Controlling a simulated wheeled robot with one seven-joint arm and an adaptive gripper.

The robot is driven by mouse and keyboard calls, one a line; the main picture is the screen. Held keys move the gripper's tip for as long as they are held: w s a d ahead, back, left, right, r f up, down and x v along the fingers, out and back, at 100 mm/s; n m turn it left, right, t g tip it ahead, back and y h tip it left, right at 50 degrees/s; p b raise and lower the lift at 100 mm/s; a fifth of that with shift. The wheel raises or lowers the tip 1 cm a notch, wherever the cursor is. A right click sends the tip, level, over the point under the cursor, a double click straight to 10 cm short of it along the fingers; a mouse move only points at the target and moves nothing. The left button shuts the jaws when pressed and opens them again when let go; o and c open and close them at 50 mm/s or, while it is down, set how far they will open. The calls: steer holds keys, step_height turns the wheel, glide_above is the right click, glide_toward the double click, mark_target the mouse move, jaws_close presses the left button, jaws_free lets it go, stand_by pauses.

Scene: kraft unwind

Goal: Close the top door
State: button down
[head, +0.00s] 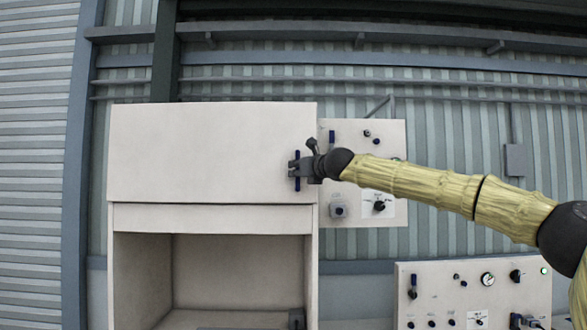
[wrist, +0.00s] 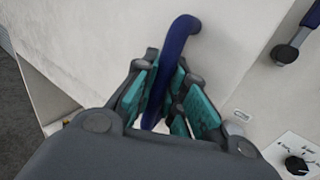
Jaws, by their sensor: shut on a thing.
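The top door (head: 205,150) is a wide, plain off-white panel across the upper front of the cabinet. In the head view it looks about level with the cabinet front, but I cannot tell whether a small gap is left. A blue bar handle (head: 297,184) stands upright near its right edge. My gripper (head: 298,169) reaches the handle from the right. In the wrist view my gripper (wrist: 167,95) has its teal-padded fingers on both sides of the blue handle (wrist: 178,42), shut on it. The fingers hide the lower part of the handle.
Below the door is an open, empty-looking compartment (head: 235,275). A control panel (head: 345,210) with knobs and a blue lever stands just right of the cabinet. A lower control panel (head: 450,275) is at bottom right. My arm crosses in front of the upper panel.

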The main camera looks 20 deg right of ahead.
steer(key=c, duration=1.8)
jaws_free()
steer(key=shift+d+r, duration=0.2)
steer(key=shift+d, duration=0.1)
steer(key=shift+c, duration=0.2)
steer(key=shift+o, duration=0.6)
steer(key=shift+w+d+f, duration=0.1)
steer(key=shift+f, duration=0.1)
